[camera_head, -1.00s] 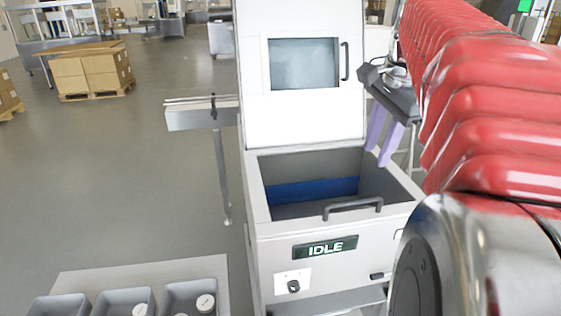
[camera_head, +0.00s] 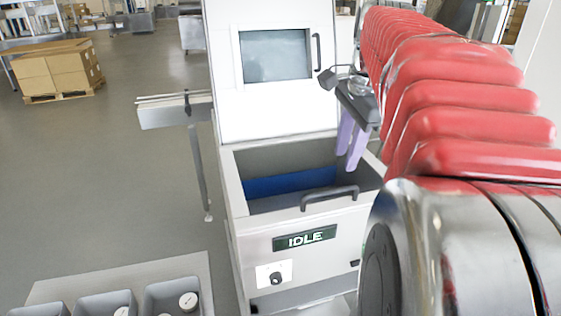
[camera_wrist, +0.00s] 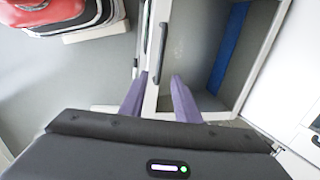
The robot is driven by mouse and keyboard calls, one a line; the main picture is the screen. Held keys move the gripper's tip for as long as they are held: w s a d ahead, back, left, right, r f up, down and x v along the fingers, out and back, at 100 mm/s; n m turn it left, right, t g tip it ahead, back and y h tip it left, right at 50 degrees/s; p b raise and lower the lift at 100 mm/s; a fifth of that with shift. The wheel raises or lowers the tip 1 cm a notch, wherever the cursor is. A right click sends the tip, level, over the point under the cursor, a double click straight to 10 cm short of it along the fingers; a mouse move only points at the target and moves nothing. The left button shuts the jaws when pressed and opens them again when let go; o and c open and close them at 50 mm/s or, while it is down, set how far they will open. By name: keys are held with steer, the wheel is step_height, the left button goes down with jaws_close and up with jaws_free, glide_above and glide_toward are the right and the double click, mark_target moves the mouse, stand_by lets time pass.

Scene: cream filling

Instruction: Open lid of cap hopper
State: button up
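The cap hopper is a white, open-looking box (camera_head: 232,185) with a grey interior and a blue strip inside. A dark bar handle (camera_head: 328,197) sits along its front top edge; it also shows in the wrist view (camera_wrist: 162,52). I cannot tell whether a clear lid covers the box. A white panel (camera_head: 222,100) with a window and side handle rises behind it. My gripper (camera_head: 347,160) hangs over the hopper's right part, purple fingers pointing down.
An "IDLE" display (camera_head: 304,238) and a dark knob (camera_head: 276,278) are on the hopper's front. Grey bins (camera_head: 172,296) with white round items stand at bottom left. A metal conveyor (camera_head: 165,112) juts out left of the machine. The floor at left is mostly clear.

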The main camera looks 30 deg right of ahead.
mark_target(336, 189)
steer(key=f, duration=0.3)
steer(key=w+f, duration=0.1)
steer(key=f, duration=0.2)
steer(key=w+f, duration=0.1)
steer(key=f, duration=0.3)
steer(key=shift+d, duration=0.3)
steer(key=shift+c, duration=0.2)
jaws_close()
